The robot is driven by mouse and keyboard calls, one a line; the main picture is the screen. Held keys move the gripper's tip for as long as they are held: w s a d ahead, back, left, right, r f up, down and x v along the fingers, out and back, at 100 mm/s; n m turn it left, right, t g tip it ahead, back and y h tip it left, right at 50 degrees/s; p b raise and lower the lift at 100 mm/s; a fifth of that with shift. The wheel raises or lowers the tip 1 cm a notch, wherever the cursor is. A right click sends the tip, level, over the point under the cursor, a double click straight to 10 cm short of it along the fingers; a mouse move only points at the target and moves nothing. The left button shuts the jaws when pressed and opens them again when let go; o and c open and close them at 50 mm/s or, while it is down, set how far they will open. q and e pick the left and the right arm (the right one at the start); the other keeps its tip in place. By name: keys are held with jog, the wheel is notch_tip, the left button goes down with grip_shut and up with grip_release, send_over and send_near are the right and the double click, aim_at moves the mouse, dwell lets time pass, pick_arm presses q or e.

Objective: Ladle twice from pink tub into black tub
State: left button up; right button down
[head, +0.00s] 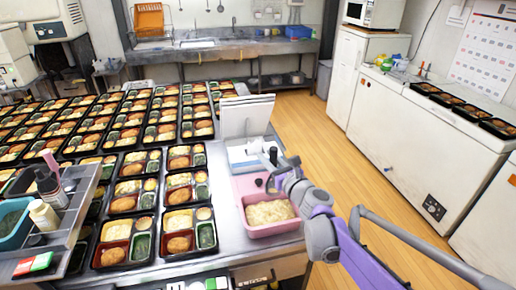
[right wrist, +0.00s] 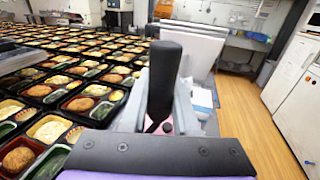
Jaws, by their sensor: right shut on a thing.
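The pink tub (head: 272,231) stands at the right end of the steel table in the head view, with pale, shredded-looking food (head: 269,212) in it. My right gripper (head: 273,178) is over the tub's far part. It is shut on an upright black handle (head: 273,156), which I take to be the ladle's. The handle (right wrist: 164,75) stands tall in the middle of the right wrist view. The ladle's bowl is hidden. I cannot make out a black tub for certain. My left gripper is not in view.
Many filled bento trays (head: 122,226) cover the table left of the pink tub. A white upright panel (head: 246,115) stands behind the tub. A grey shelf (head: 62,216) with bottles and a teal tub (head: 12,222) is at the left. The wooden floor to the right is clear.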

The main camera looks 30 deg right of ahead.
jog(key=shift+s+f+b, duration=0.1)
jog(key=shift+f+b, duration=0.4)
jog(key=shift+f, duration=0.2)
notch_tip(320, 180, down, 11)
jog(key=b, duration=0.7)
jog(key=shift+b, duration=0.35)
dwell(0.4)
